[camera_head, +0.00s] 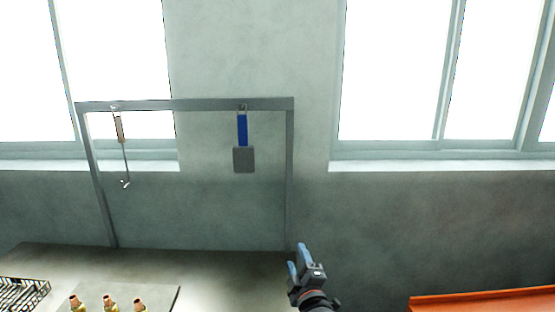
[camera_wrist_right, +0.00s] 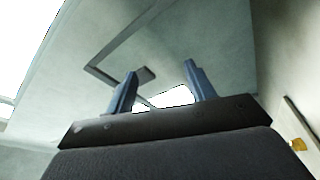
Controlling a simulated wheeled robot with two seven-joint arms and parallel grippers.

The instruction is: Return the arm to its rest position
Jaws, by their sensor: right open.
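My right gripper (camera_head: 299,262) is at the lower middle of the head view, near the right end of the table, just right of the rack's right post. Its two blue fingers stand apart with nothing between them. In the right wrist view the same gripper (camera_wrist_right: 160,88) is open and empty, pointing toward the wall and the rack. My left gripper is in neither view.
A grey rack (camera_head: 190,104) stands on the table (camera_head: 215,275); a blue-handled tool (camera_head: 243,145) and a thin hooked tool (camera_head: 122,150) hang from it. Several brass fittings (camera_head: 110,303) and a wire basket (camera_head: 22,293) are at lower left. An orange surface (camera_head: 480,302) is at lower right.

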